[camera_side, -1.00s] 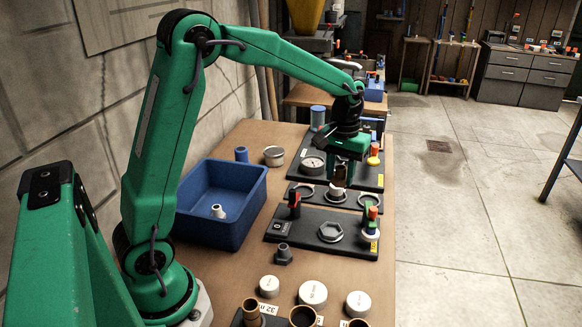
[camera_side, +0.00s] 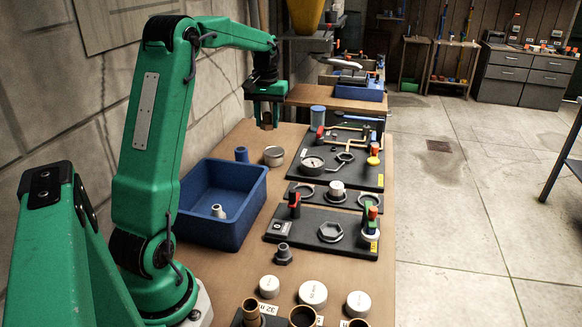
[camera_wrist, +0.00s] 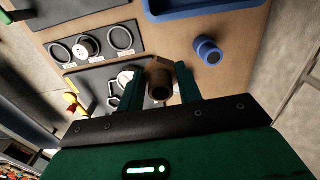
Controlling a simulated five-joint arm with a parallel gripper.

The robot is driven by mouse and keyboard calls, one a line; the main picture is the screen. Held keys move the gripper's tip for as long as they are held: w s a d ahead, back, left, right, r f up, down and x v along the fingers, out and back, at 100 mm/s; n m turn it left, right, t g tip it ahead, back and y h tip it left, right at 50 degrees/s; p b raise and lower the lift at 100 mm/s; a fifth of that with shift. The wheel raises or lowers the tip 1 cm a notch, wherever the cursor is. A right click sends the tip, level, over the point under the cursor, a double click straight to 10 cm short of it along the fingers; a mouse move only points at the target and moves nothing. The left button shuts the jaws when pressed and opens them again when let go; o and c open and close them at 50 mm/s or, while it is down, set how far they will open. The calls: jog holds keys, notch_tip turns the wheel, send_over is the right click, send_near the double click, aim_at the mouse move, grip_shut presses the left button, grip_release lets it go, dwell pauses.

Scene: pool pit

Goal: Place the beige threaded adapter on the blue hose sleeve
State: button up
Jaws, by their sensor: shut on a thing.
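My gripper (camera_side: 267,117) is raised above the far left of the bench, beyond the blue bin. Its jaws are shut on the beige threaded adapter (camera_wrist: 160,82), which looks brownish and hollow between the two green fingers in the wrist view. In the side view the adapter (camera_side: 267,125) shows small below the jaws. The blue hose sleeve (camera_side: 241,154) stands upright on the bench beside the bin's far edge. In the wrist view the sleeve (camera_wrist: 208,50) lies up and to the right of the adapter, apart from it, with its dark open end showing.
The blue bin (camera_side: 262,193) holds a pale fitting (camera_side: 218,211). A silver round cap (camera_side: 274,156) stands right of the sleeve. Dark panels with a gauge (camera_side: 312,163), rings and fittings fill the bench's right side. A blue cylinder (camera_side: 317,118) stands farther back. The wall bounds the left.

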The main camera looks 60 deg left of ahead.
jog(key=shift+s+a, duration=0.2)
jog(key=shift+a, duration=0.2)
send_over(240, 149)
jog(key=f, duration=0.7)
jog(key=shift+d, duration=0.2)
jog(key=shift+f, duration=2)
jog(key=shift+f, duration=0.1)
jog(key=o, duration=1)
